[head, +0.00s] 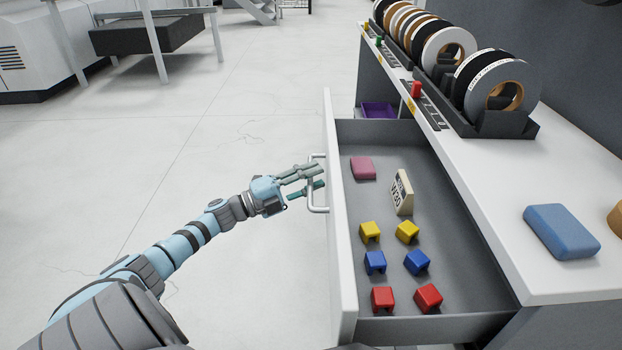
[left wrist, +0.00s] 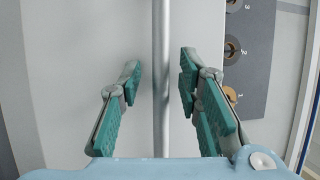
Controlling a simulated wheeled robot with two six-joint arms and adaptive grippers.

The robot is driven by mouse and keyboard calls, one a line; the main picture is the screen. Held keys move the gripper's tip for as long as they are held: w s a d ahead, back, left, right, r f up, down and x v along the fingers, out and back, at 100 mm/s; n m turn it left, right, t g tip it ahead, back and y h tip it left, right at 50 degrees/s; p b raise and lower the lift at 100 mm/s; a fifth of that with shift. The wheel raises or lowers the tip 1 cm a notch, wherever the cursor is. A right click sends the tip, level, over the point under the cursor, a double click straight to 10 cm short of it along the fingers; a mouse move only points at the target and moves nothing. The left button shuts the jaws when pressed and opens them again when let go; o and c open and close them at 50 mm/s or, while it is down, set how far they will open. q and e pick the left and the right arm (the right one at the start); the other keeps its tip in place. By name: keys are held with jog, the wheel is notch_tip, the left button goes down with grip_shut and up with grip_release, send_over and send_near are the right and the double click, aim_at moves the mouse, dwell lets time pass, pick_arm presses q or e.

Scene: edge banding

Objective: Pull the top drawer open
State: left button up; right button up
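The top drawer (head: 341,240) is pulled well out of the white workbench, its inside in plain view. Its front carries a silver bar handle (head: 313,185). My left gripper (head: 318,177) is at this handle, in front of the drawer front. In the left wrist view the handle bar (left wrist: 161,80) runs between the two spread green-padded fingers (left wrist: 159,85), with a gap on each side. The left gripper is open and not clamped on the bar. My right gripper is in neither view.
The drawer holds a pink block (head: 363,168), a white labelled block (head: 402,193) and several yellow, blue and red pieces (head: 375,262). Banding rolls (head: 502,88) and a blue block (head: 562,231) sit on the benchtop (head: 500,190). The floor left of the drawer is clear.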

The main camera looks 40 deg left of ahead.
pick_arm(q)
jog(key=shift+s, duration=0.1)
jog(key=v, duration=1.2)
